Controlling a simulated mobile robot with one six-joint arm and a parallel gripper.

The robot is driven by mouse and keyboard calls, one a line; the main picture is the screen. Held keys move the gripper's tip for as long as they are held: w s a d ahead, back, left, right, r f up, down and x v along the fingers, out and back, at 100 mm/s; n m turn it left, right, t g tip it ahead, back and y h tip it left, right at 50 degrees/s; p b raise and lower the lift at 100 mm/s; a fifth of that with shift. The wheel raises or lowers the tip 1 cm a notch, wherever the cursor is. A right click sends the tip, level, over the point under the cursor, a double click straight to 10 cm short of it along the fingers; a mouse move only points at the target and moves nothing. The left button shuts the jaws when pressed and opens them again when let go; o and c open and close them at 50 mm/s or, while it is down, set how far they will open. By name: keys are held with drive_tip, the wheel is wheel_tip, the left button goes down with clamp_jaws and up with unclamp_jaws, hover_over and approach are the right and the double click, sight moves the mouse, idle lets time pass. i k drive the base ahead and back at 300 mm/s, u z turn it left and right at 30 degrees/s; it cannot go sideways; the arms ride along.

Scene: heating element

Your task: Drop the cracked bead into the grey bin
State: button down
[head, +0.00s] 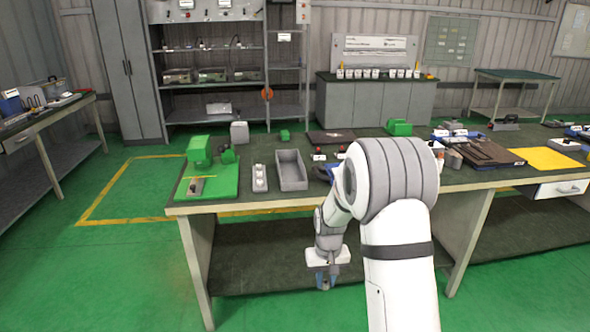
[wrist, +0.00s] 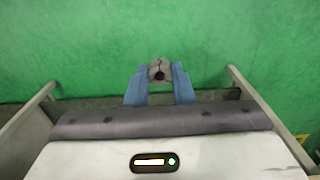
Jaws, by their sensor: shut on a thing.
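My gripper (head: 326,278) hangs in front of the workbench, lower than the tabletop in the head view. In the wrist view the blue fingers of my gripper (wrist: 160,74) are shut on a small grey bead (wrist: 160,66). The bead has a dark hole and a dark line like a crack, and sits at the fingertips. The bead cannot be made out in the head view. A grey open bin (head: 291,171) with a rectangular shape stands on the bench, up and to the left of my gripper. It looks empty.
The workbench (head: 262,204) has a front edge between my gripper and the bin. A white tray with round pieces (head: 260,178) stands left of the bin. A green fixture (head: 200,150) stands on a green mat further left. Green floor (wrist: 70,45) lies below the fingers.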

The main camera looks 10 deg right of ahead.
sight(294, 175)
drive_tip(key=i, duration=0.9)
